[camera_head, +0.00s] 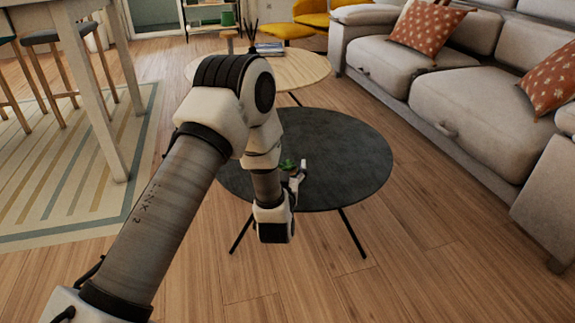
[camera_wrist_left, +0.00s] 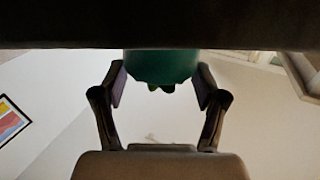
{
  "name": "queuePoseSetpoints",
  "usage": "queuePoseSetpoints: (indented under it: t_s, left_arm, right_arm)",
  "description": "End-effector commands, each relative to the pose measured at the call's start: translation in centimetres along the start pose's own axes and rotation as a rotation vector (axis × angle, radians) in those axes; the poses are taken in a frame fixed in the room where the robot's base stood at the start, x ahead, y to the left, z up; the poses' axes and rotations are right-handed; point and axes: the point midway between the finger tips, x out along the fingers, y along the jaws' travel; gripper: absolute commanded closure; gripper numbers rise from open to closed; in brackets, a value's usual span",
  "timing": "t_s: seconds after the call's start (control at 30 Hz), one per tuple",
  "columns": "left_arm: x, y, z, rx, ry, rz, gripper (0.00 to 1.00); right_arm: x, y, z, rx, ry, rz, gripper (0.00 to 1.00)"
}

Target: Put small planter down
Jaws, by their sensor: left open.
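The small planter shows green leaves (camera_head: 287,164) over the dark round table (camera_head: 335,150) in the head view; its pot is mostly hidden behind my arm and gripper. In the left wrist view, which looks upside down, the teal pot (camera_wrist_left: 160,64) meets the dark band of the tabletop (camera_wrist_left: 160,25). My left gripper (camera_head: 298,172) is low at the table's near side. In the wrist view its two fingers (camera_wrist_left: 160,80) are spread on either side of the pot. They are open; whether either one touches the pot is hard to tell. My right gripper is out of view.
A light wooden round table (camera_head: 295,70) with books (camera_head: 269,49) stands just behind. A grey sofa (camera_head: 460,90) with patterned cushions is on the right. A tall table (camera_head: 100,75) stands at left on a striped rug (camera_head: 60,205). The dark table's right side is clear.

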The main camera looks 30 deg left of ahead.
Motion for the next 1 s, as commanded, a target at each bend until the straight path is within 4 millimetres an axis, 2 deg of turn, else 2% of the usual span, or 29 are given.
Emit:
queuePoseSetpoints:
  t_s: [0.2, 0.4, 0.57, 0.67, 0.77, 0.8, 0.87, 0.9, 1.0]
  left_arm:
    - [-5.1, 0.1, -0.5, 0.007, -0.008, 0.005, 0.28]
    - [-9.8, 0.1, -0.3, 0.005, -0.005, 0.005, 0.28]
    - [-11.5, 0.0, 0.6, 0.005, -0.030, 0.007, 0.28]
    - [-13.0, -0.1, 5.0, 0.027, -0.214, 0.032, 0.28]
    - [-17.6, -0.5, 12.8, 0.084, -0.576, 0.095, 0.28]
    - [-20.5, -0.7, 15.8, 0.116, -0.741, 0.129, 0.28]
    - [-25.5, -1.4, 19.5, 0.171, -0.983, 0.185, 0.28]
    - [-28.9, -2.0, 21.2, 0.208, -1.130, 0.224, 0.28]
    - [-35.8, -3.4, 23.1, 0.286, -1.410, 0.303, 0.28]
  right_arm:
    - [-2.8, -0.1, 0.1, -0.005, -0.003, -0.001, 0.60]
    - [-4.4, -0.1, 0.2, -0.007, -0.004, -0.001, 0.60]
    - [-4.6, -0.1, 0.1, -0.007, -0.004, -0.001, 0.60]
    - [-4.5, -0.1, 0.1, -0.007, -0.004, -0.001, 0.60]
    - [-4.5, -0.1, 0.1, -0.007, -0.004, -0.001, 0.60]
    - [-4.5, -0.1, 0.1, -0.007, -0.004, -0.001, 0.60]
    - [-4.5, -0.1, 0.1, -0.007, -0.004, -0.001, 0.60]
    - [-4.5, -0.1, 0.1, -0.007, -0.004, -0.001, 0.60]
    - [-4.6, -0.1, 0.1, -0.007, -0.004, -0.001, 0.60]
